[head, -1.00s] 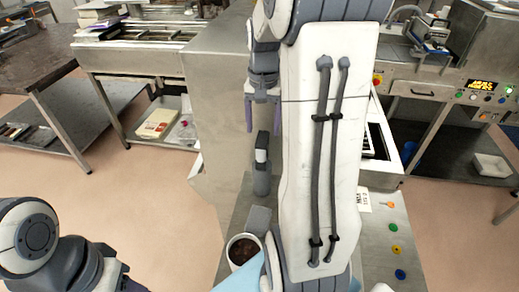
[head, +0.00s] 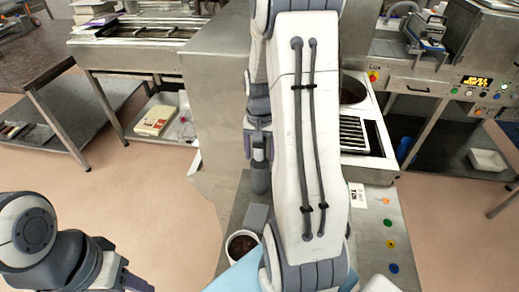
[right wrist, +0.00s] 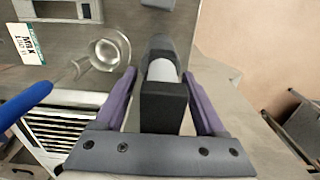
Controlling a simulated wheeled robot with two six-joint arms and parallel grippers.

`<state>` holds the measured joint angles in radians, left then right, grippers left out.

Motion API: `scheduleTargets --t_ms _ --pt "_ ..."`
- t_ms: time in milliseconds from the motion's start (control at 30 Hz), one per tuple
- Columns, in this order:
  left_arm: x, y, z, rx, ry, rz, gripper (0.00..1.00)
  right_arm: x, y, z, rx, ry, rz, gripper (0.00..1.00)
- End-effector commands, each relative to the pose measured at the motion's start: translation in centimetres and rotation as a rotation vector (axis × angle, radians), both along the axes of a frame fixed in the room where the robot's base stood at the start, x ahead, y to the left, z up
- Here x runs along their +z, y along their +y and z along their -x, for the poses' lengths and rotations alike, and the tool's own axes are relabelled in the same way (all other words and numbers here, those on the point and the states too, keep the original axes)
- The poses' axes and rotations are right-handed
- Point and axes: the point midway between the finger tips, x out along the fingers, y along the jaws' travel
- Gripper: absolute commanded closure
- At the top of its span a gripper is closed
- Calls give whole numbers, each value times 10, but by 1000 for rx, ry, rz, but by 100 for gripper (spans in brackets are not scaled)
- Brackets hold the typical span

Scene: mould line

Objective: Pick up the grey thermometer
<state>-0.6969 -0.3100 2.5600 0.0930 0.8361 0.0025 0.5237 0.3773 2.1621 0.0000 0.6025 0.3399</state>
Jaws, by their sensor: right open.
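The grey thermometer (head: 261,182) stands upright by the steel wall in the head view, with a grey body, a pale band and a dark top. In the right wrist view its black top (right wrist: 163,105) fills the space between the fingers, with the pale band and grey body beyond. My right gripper (right wrist: 160,78) is open, with one purple finger on each side of the thermometer; I see no clear contact. The right gripper (head: 259,147) also shows at the thermometer's top in the head view.
A grey block (head: 257,217) and a cup of dark contents (head: 242,243) stand nearer me on the steel top. Coloured buttons (head: 390,244) line the right edge.

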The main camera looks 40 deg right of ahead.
Motion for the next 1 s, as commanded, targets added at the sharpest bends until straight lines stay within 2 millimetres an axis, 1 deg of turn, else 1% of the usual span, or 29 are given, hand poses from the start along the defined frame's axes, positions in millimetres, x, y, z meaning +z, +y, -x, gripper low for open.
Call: scheduleTargets --t_ms 33,67,100,167,200,233,533,667,767,867,1000 --pt "0 0 0 0 0 0 50 0 0 0 0 0 0 31" --pt "0 0 0 0 0 0 50 0 0 0 0 0 0 43" --pt "0 0 0 0 0 0 50 0 0 0 0 0 0 58" --pt "0 0 0 0 0 0 50 0 0 0 0 0 0 81" --pt "0 0 0 0 0 0 50 0 0 0 0 0 0 96" --pt "0 0 0 0 0 0 50 0 0 0 0 0 0 100" --pt "0 0 0 0 0 0 50 2 -1 0 -1 -1 1 100" --pt "-1 0 0 0 0 0 50 8 -1 -1 0 -4 2 100" --pt "-2 0 0 0 0 0 50 18 -1 -1 -1 -5 3 100" --pt "-4 0 0 0 0 0 50 33 -1 -1 -1 -6 4 100" --pt "-7 0 0 0 0 0 50 60 -1 -1 -1 -7 3 100"
